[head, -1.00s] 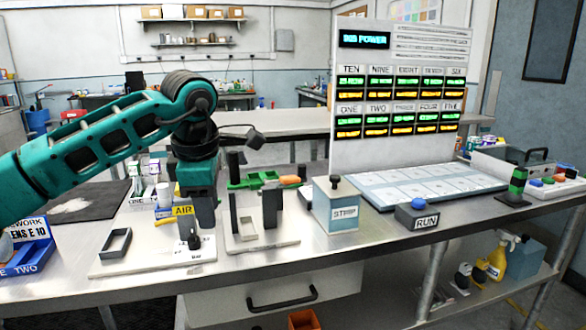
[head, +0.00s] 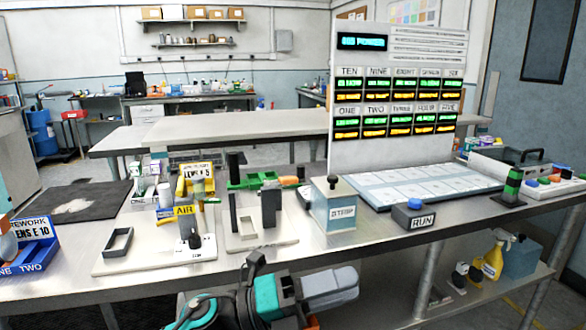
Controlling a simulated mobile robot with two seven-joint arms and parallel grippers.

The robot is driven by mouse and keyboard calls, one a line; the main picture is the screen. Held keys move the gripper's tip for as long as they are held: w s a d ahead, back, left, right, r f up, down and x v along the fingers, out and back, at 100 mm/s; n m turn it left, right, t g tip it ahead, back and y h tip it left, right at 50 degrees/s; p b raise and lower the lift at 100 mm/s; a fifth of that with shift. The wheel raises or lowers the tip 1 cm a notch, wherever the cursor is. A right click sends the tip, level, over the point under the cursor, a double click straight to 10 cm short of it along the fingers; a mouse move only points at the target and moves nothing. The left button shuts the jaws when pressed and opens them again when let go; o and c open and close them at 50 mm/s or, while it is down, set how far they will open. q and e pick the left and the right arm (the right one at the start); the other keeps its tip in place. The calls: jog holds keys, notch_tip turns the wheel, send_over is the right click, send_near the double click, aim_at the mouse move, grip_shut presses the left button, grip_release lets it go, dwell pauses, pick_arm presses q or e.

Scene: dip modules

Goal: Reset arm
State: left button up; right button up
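My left arm is folded low at the bottom middle, in front of the bench's front edge. A grey part at its end (head: 330,287) appears to be my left gripper. Its fingers are not clear, so I cannot tell whether it is open or shut. It is apart from the fixtures on the bench. My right gripper is not in view.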

pick_arm(q)
jog(key=w+a+f+n+t+y, duration=0.1)
jog(key=a+f+n+t+y, duration=0.6)
jog(key=n, duration=0.6)
jog(key=w+a+f+n+t+y, duration=0.1)
jog(key=a+f+n+t+y, duration=0.4)
jog(key=n+t, duration=0.6)
jog(key=s+a+f+n+g+y, duration=0.3)
jog(key=s+a+f+n, duration=0.3)
jog(key=f, duration=0.3)
jog(key=s+a+f+n+g+y, duration=0.4)
jog(key=s+a+f+n+g, duration=0.2)
jog(key=f, duration=0.4)
jog(key=s+n, duration=0.1)
jog(key=s, duration=0.1)
jog(key=shift+s+p, duration=0.35)
